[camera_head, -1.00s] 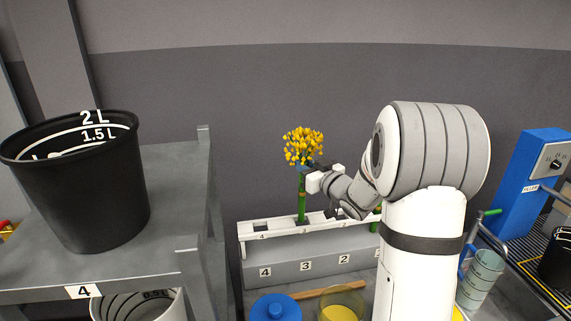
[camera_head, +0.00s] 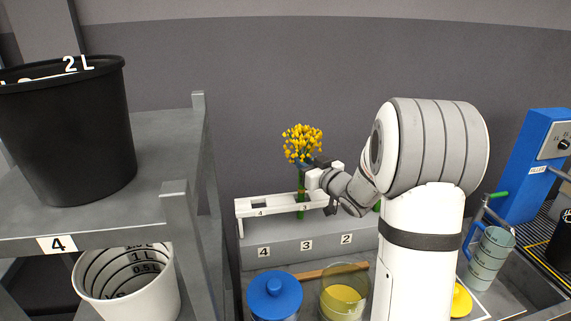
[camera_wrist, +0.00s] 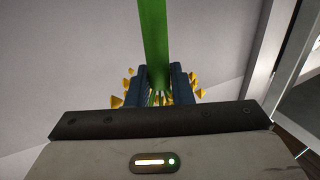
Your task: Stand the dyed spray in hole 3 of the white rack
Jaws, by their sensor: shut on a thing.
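The dyed spray (camera_head: 302,142) has a yellow flower head and a green stem, and stands about upright. My gripper (camera_head: 312,180) is shut on the stem just below the flowers. In the wrist view the stem (camera_wrist: 154,45) runs between the dark fingers (camera_wrist: 157,80), with yellow blooms behind them. The white rack (camera_head: 244,208) stands at the back, with labels 4 and 3 on its front. The stem's lower part is at the rack by label 3 and its end shows below the rack's top. Whether it passes through the hole is unclear. My arm hides the rack's right part.
A grey step (camera_head: 285,258) with number labels lies in front of the rack. A blue-lidded jar (camera_head: 274,295) and a glass with yellow contents (camera_head: 344,297) stand nearer. A black bucket (camera_head: 65,135) sits on the grey shelf (camera_head: 165,165) at left; a white bucket (camera_head: 130,285) is below.

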